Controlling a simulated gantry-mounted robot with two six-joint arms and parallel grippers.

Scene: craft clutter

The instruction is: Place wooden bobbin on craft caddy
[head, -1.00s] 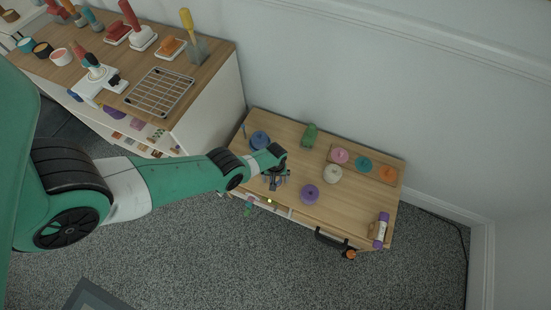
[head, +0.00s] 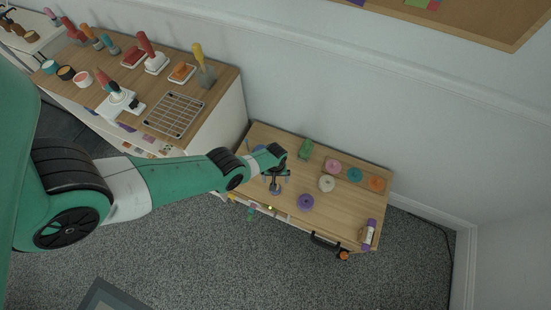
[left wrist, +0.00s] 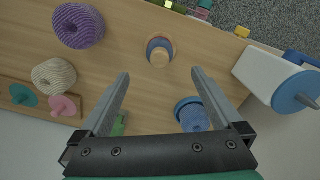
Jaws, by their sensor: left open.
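A small round wooden bobbin with a blue band (left wrist: 160,50) stands on the tabletop in the left wrist view, ahead of and between my open left fingertips, touching neither. In the head view my left gripper (head: 276,178) is over the table's left part and mostly hides it. The left gripper also shows in the left wrist view (left wrist: 160,80), open and empty. A wooden board (head: 343,171) with pink, teal and orange discs lies at the back; it may be the craft caddy, but I cannot tell for certain. My right gripper is out of view.
A purple spool (head: 306,202), a cream spool (head: 327,184) and a green item (head: 305,149) stand nearby. A blue spool (left wrist: 193,115) is close to one finger. A purple-ended roll (head: 369,233) lies front right. Bare wood (head: 335,215) lies right of the purple spool.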

